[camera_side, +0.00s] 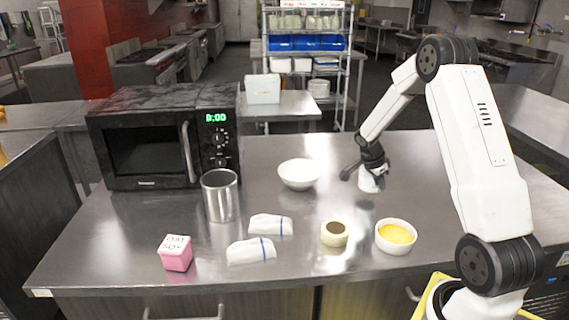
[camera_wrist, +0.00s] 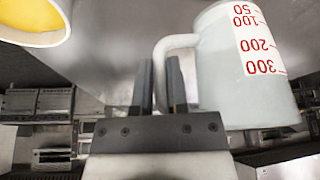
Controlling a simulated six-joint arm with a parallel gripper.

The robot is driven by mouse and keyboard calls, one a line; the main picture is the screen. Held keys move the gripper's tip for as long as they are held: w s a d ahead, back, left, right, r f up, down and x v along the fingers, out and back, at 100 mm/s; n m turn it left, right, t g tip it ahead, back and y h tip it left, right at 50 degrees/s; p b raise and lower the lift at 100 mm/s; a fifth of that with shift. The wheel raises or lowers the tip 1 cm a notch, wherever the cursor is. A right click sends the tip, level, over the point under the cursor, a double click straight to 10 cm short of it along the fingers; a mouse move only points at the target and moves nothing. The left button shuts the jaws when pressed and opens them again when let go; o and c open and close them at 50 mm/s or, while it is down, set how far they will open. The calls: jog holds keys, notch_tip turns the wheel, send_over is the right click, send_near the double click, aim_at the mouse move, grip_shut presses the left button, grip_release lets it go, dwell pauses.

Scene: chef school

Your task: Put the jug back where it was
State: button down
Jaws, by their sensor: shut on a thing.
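The jug is white with red measuring marks; it shows in the side view (camera_side: 369,182) and large in the wrist view (camera_wrist: 222,75). My gripper (camera_side: 364,167) is shut on the jug's handle. In the wrist view the two dark fingers (camera_wrist: 161,68) lie at the handle, left of the jug's body. The jug is at the right-back part of the steel counter (camera_side: 300,222), right of the white bowl (camera_side: 299,174). It appears to be just above the counter, but the gap is hard to judge.
A yellow-filled dish (camera_side: 396,237) and a small round cream pot (camera_side: 334,234) stand in front. Two folded white cloths (camera_side: 252,251), a pink box (camera_side: 175,253), a metal cylinder (camera_side: 220,196) and a microwave (camera_side: 163,137) are further left. The counter behind the bowl is clear.

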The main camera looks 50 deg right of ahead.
aim_at(377, 190)
jog(key=shift+w+f, duration=0.1)
jog(key=shift+f, duration=1.55)
jog(key=shift+f, duration=0.15)
jog(key=c, duration=0.6)
grip_release()
jog(key=v, duration=1.2)
